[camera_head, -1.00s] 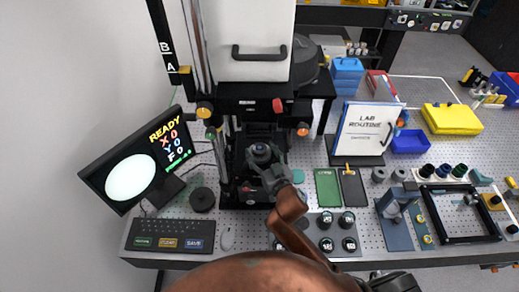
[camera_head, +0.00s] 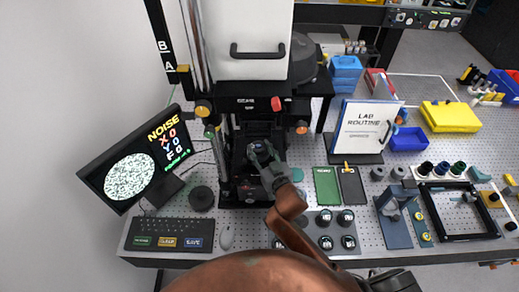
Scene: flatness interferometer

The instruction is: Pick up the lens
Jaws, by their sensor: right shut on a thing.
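The lens (camera_head: 259,147) is a small dark round piece at the lower front of the tall interferometer (camera_head: 251,104), between its posts. My right gripper (camera_head: 262,158) reaches up from the bottom of the head view and is shut on the lens. The fingers hide part of it, and I cannot tell whether it is clear of the stage below. My left gripper is not in view.
A monitor (camera_head: 133,172) at the left shows NOISE and a speckled disc. Several labelled lenses sit in a grey tray (camera_head: 334,228) at the front. A lab routine board (camera_head: 366,129) stands to the right.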

